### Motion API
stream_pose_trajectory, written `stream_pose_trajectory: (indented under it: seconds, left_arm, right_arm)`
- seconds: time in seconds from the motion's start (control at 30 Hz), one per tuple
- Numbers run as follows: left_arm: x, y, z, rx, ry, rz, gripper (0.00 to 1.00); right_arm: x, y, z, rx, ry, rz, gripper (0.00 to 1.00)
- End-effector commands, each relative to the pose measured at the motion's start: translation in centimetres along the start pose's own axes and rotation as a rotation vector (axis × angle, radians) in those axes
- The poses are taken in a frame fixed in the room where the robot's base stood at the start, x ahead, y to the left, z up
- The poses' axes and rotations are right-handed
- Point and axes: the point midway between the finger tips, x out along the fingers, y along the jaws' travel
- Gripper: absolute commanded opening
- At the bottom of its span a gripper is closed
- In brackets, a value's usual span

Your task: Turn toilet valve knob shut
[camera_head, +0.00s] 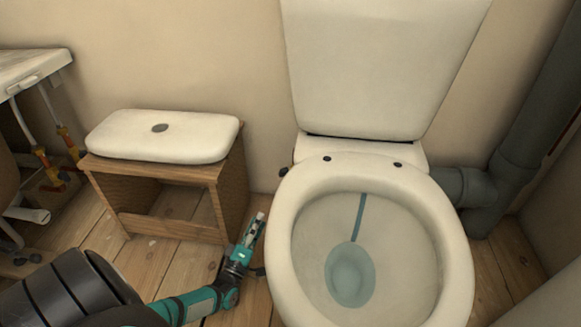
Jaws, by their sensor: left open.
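The white toilet (286,235) stands right of centre, with its lid off the bowl and water inside. A small dark knob-like part (283,171) shows low by the wall, just left of the toilet's rear; it looks like the valve knob, but it is too small to tell how it is turned. My left gripper (257,226) is open and appears empty. It is low over the floor between the wooden stool and the bowl, nearer to me than the knob and apart from it. My right gripper is out of view.
A wooden stool (151,170) with a white lid-like slab (163,136) on top stands left of the gripper. A grey drain pipe (482,187) runs behind the toilet at right. A sink (33,70) with pipes is at far left. The floor gap between stool and bowl is narrow.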

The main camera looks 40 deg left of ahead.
Motion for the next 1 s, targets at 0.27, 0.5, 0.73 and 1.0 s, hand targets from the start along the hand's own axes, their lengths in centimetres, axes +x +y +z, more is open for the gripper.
stream_pose_trajectory:
  seconds: [0.27,0.5,0.73,1.0]
  left_arm:
    - [4.2,-0.3,0.2,-0.001,0.001,0.007,0.63]
    - [9.5,-0.4,0.2,-0.002,0.001,0.006,0.63]
    - [14.1,-0.4,0.2,-0.001,0.002,0.005,0.63]
    - [16.9,-0.2,0.1,-0.001,0.001,0.002,0.63]
  right_arm:
    - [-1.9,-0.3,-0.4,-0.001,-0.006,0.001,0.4]
    - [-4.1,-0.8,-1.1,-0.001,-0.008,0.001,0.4]
    - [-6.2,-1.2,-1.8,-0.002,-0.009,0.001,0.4]
    - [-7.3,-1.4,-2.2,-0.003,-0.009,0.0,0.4]
